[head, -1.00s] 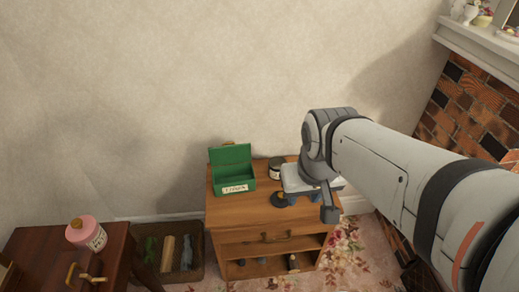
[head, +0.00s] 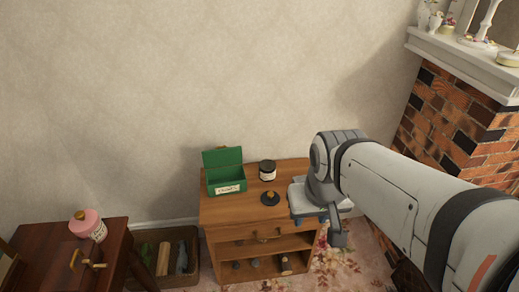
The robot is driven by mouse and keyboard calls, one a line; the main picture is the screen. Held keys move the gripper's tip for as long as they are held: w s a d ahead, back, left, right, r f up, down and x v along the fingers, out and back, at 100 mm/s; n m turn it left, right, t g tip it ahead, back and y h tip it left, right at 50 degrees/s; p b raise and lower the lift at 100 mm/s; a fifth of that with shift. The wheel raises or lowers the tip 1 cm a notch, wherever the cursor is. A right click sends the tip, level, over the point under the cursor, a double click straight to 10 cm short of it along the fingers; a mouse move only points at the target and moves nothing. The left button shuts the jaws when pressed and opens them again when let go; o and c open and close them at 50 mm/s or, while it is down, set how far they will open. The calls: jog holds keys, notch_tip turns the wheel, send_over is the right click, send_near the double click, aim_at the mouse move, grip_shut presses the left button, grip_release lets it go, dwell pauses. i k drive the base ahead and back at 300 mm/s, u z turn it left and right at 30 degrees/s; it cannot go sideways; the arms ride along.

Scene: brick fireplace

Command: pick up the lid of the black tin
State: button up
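The black tin (head: 267,171) with a pale label stands upright at the back of the wooden cabinet top. A small dark round lid (head: 270,198) with a yellowish knob lies on the cabinet top in front of the tin, apart from it. My gripper (head: 324,221) is to the right of the lid, over the cabinet's right edge, pointing down and not touching the lid. Its fingers are mostly hidden by its own body, so its opening is unclear. Nothing can be seen held in it.
An open green box (head: 225,174) with a label stands left of the tin on the cabinet (head: 232,208). A brick fireplace (head: 455,125) rises at right.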

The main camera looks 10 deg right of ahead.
aim_at(269, 199)
jog(key=i, duration=0.9)
jog(key=u, duration=0.05)
